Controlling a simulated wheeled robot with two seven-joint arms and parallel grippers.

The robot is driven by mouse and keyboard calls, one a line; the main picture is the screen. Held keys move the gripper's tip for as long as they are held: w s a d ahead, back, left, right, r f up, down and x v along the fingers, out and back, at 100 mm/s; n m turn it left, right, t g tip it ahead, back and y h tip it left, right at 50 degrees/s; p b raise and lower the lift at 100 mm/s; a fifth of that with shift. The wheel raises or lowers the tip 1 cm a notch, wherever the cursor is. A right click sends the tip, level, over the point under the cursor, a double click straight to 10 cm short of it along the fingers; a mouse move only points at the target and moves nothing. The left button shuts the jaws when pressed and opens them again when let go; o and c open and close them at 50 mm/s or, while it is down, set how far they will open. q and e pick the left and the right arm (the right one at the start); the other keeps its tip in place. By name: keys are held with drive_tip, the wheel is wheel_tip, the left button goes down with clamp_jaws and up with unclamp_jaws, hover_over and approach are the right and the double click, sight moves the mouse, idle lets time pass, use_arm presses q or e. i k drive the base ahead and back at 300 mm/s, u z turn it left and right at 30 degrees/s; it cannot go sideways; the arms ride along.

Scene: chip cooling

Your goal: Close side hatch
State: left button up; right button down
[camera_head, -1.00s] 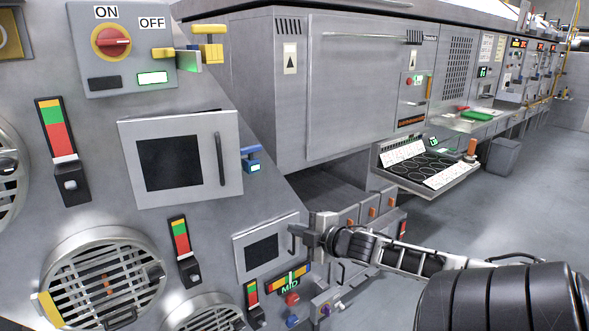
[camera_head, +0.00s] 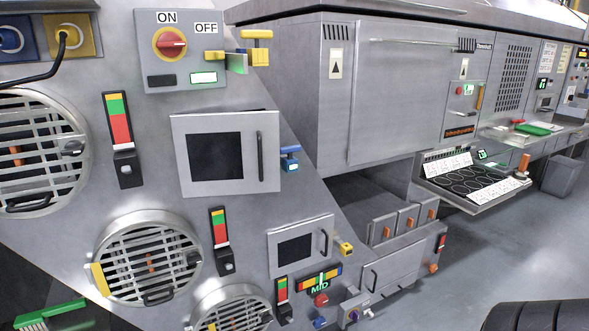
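A small hatch (camera_head: 295,245) with a dark square window is on the slanted grey side panel, at lower centre. Its black handle (camera_head: 324,243) is on its right edge and nothing touches it. The small door looks about flat against the panel; I cannot tell whether it is latched. A yellow block (camera_head: 345,248) is just right of it. A larger hatch (camera_head: 225,152) with a dark window and black handle (camera_head: 261,157) is above left, with a dark line along its top edge. Neither of my grippers is in view; only a dark part of my arm shows at the bottom right.
Above is an ON/OFF box (camera_head: 181,50) with a red knob. Round grated vents (camera_head: 148,262) are on the left of the panel. Grey drawers (camera_head: 395,225) and a protruding cooktop shelf (camera_head: 475,180) are to the right. The floor at lower right is open.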

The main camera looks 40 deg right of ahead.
sight(216, 153)
drive_tip(key=u, duration=0.05)
drive_tip(key=k, duration=1)
drive_tip(key=z, duration=0.85)
drive_tip(key=i, duration=0.9)
drive_tip(key=z, duration=0.25)
